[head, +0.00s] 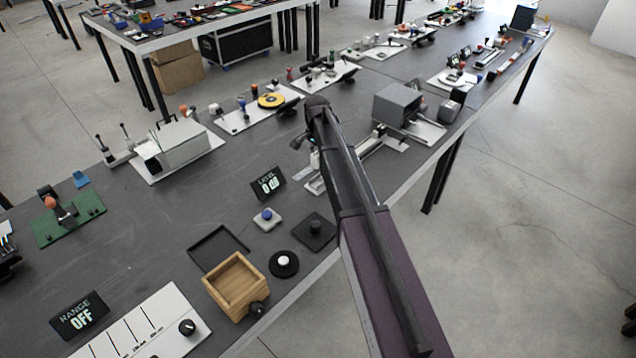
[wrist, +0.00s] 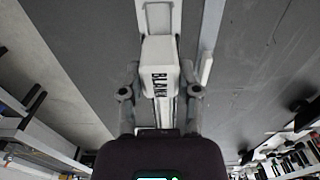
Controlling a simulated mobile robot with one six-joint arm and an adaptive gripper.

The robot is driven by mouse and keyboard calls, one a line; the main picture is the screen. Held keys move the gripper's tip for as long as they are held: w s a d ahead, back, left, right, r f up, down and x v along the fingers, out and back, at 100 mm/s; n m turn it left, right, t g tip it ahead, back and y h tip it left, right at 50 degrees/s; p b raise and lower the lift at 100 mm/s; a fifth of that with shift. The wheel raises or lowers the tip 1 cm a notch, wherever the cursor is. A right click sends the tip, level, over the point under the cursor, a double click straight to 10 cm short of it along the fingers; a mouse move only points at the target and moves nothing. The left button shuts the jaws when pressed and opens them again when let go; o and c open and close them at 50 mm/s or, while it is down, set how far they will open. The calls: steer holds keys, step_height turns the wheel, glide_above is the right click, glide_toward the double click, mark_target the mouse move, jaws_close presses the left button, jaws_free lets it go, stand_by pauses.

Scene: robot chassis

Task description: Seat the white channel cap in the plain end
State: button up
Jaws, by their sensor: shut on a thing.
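In the head view my arm hides the gripper and the cap. Parts of a light channel fixture (head: 385,143) show beside my arm on the dark bench.
A LEVEL display (head: 268,184) and a blue-topped button (head: 267,219) stand left of my arm. A wooden box (head: 236,285) is nearer. A grey box fixture (head: 398,105) stands to the right. The bench's front edge (head: 300,287) is close.

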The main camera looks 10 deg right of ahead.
mark_target(318, 167)
steer(key=s+d+f+b, duration=0.2)
steer(key=s+d, duration=0.1)
steer(key=s, duration=0.4)
steer(key=s+d+f+b, duration=0.1)
steer(key=s+d, duration=0.3)
steer(key=s, duration=0.3)
steer(key=shift+s+d+f+b, duration=0.15)
steer(key=shift+f+b, duration=0.2)
steer(key=w+a, duration=0.2)
steer(key=w, duration=0.2)
steer(key=w+a+f+b, duration=0.1)
steer(key=w+a, duration=0.1)
steer(key=w, duration=0.2)
steer(key=w+a, duration=0.2)
steer(key=w, duration=0.3)
steer(key=shift+w+a+f, duration=0.1)
steer(key=shift+a+f, duration=0.05)
steer(key=shift+a, duration=0.15)
steer(key=shift+w+a+f, duration=0.1)
steer(key=shift+w+a, duration=0.15)
steer(key=shift+w, duration=0.25)
steer(key=shift+w+a+f+b, duration=0.1)
steer(key=shift+f+b, duration=0.2)
steer(key=shift+b, duration=0.25)
step_height(318, 167, down, 3)
steer(key=b, duration=0.3)
